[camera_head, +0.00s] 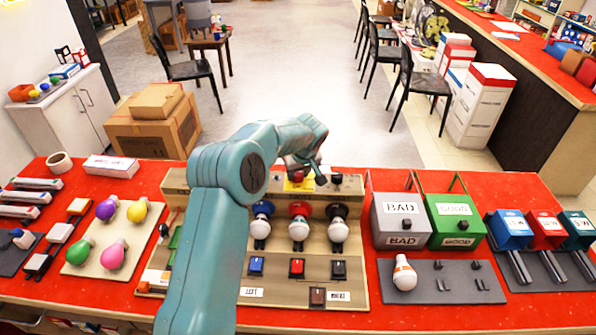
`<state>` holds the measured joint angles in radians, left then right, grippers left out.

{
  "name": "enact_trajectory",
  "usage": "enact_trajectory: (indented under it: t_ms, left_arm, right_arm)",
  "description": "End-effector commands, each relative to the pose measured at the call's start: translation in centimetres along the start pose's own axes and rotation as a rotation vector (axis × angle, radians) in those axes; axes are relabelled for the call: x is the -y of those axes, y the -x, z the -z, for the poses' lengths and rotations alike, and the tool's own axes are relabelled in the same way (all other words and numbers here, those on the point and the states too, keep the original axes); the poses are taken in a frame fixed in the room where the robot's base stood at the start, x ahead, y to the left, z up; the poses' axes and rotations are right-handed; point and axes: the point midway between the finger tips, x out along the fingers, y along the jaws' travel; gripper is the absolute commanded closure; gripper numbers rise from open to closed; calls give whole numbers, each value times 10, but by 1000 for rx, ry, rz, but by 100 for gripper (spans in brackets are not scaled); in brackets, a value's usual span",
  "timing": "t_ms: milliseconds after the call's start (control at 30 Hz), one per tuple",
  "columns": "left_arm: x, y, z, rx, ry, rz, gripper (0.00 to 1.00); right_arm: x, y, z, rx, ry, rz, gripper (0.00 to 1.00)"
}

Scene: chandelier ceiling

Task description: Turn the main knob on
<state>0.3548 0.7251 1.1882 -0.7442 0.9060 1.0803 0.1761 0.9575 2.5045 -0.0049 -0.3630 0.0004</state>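The test board (210,178) stands on the red table, with a raised back strip. A yellow plate (298,186) sits on that strip, partly covered by my gripper; I take it to be the main knob's place, but the knob itself is hidden or too small to make out. My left gripper (308,172) is just above and in front of this plate, pointing down. Its fingers are too small and dark to show whether they are open or touch anything. A small dark knob (337,178) is to its right. My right gripper is not in view.
Three white bulbs sit in blue, red and black sockets, above a blue switch (256,265), a red switch (297,267) and a black switch (338,269). BAD (400,222) and GOOD (455,222) boxes stand to the right. Coloured bulbs lie on a board (85,262) at left.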

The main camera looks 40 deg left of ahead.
Motion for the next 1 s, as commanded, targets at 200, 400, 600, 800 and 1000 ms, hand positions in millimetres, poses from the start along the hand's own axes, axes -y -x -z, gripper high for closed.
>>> enact_trajectory:
  t_ms: [200,400,600,800,1000]
  left_arm:
    - [1,1,1,-1,-1,1,92]
    - [1,1,1,-3,-40,-16,92]
    - [2,0,2,-5,-147,-61,92]
    - [4,1,3,-7,-309,-129,92]
    - [4,3,5,-8,-483,-202,92]
  right_arm:
    - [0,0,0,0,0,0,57]
    - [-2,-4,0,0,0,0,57]
    - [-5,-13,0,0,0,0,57]
    - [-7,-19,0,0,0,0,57]
    - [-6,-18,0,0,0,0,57]
